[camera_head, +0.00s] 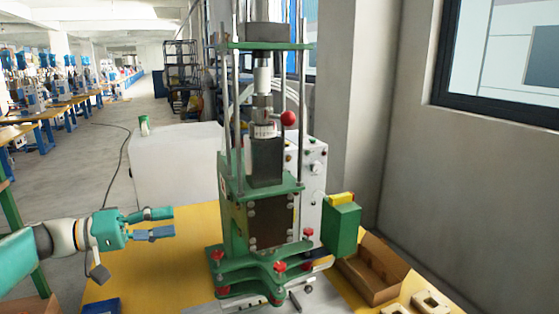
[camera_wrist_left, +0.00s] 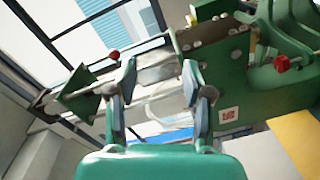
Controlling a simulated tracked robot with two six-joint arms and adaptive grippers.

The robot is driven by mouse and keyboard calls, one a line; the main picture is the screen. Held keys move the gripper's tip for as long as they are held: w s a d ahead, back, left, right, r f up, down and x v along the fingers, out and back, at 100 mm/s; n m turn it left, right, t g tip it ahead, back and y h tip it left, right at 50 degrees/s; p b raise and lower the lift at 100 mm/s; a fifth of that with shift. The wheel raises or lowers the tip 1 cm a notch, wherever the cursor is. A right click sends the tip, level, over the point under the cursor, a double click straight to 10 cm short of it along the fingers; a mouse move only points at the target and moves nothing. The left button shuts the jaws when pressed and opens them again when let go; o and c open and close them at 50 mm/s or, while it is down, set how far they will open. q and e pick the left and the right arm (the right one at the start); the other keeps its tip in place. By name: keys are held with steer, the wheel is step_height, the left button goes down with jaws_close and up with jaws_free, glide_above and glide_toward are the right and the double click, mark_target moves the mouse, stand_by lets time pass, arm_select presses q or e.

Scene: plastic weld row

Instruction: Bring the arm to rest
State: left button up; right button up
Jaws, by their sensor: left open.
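My left gripper (camera_head: 162,224) reaches in from the left of the head view, above the yellow table top. Its two fingers are apart, with nothing between them. It points at the green welding machine (camera_head: 238,225), with a clear gap between fingertips and machine. In the left wrist view the open fingers (camera_wrist_left: 158,85) show at the middle, with the green machine (camera_wrist_left: 228,85) beyond and to the right. My right gripper does not show in either view.
The yellow table (camera_head: 185,270) is bare between my left arm and the machine. A cardboard box (camera_head: 372,285) with pale parts (camera_head: 432,303) near it lies at the right. A blue item (camera_head: 101,306) sits at the near left edge. A white cabinet (camera_head: 178,165) stands behind.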

arm_select(q)
steer(key=w+d+f+n+g+y, duration=0.1)
steer(key=d+f+n+y, duration=0.1)
steer(key=f, duration=0.8)
steer(key=w+d+f+n+y, duration=0.1)
steer(key=f+n+y, duration=0.1)
steer(key=f, duration=0.7)
steer(key=s+d+f+n+g+y, duration=0.1)
steer(key=s+f+g+y, duration=0.15)
steer(key=f, duration=0.65)
steer(key=s+d+f+n+g+y, duration=0.1)
steer(key=s+f, duration=0.3)
steer(key=f, duration=0.4)
steer(key=s+d+f+m+g+y, duration=0.1)
steer(key=s+d+f+m+y, duration=0.15)
steer(key=s+f, duration=0.75)
steer(key=s+d+f+m+g+y, duration=0.1)
steer(key=s+d+f+m+y, duration=0.15)
steer(key=s+f, duration=0.8)
steer(key=s+d+f+b, duration=0.1)
steer(key=s+f+b, duration=0.3)
steer(key=b, duration=0.6)
step_height(320, 180, down, 2)
steer(key=shift+s+f+n+h, duration=0.2)
steer(key=shift+n+h, duration=0.15)
steer(key=shift+n, duration=0.05)
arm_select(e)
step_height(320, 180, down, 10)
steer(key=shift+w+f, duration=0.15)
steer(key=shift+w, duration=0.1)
